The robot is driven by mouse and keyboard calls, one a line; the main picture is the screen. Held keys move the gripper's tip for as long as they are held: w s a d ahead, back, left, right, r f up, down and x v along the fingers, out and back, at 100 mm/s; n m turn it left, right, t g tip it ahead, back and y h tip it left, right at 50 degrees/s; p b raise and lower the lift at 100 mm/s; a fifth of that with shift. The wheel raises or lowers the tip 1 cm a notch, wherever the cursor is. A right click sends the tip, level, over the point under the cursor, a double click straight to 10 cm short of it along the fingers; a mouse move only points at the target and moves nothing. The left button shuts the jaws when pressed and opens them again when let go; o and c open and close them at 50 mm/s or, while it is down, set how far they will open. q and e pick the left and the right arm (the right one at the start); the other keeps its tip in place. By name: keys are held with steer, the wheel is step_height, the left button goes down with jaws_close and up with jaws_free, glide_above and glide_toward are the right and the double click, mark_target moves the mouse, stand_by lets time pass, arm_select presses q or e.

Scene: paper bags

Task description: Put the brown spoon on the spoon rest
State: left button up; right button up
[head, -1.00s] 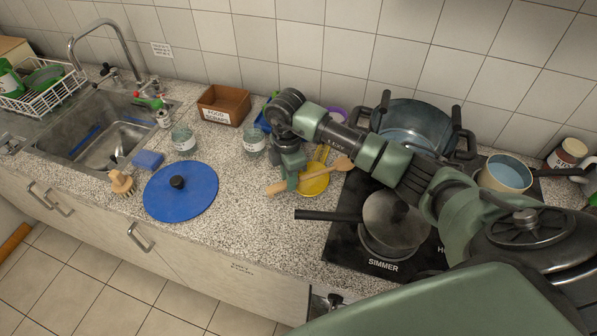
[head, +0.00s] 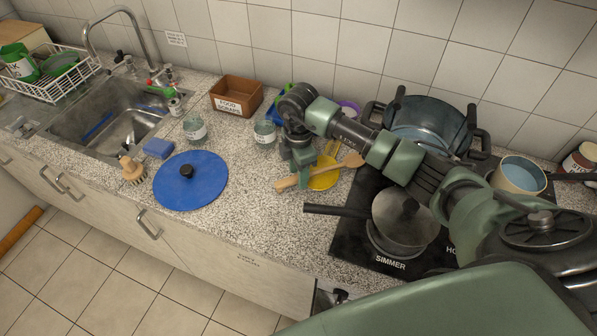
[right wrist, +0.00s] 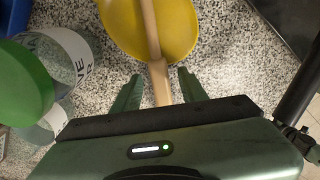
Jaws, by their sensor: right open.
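The brown spoon (head: 346,163) lies across the yellow spoon rest (head: 322,180), its handle end pointing left past the rest. The right wrist view shows the spoon (right wrist: 152,34) running over the yellow dish of the rest (right wrist: 178,28). My right gripper (head: 299,179) is low over the handle. In the right wrist view its two green fingers (right wrist: 159,88) are open, one on each side of the handle with gaps visible. I cannot tell whether the spoon touches the rest along its length. My left gripper is not in view.
A pan (head: 405,222) stands on the black hob right of the spoon, its handle reaching left. A large pot (head: 427,115) is behind it. Glass jars (head: 264,136), a brown box (head: 237,97) and a blue lid (head: 190,188) are to the left. The front counter is clear.

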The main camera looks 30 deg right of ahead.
step_height(320, 180, up, 12)
steer(key=b, duration=0.3)
steer(key=shift+r+b, duration=0.25)
steer(key=shift+b, duration=0.05)
steer(key=shift+f, duration=0.1)
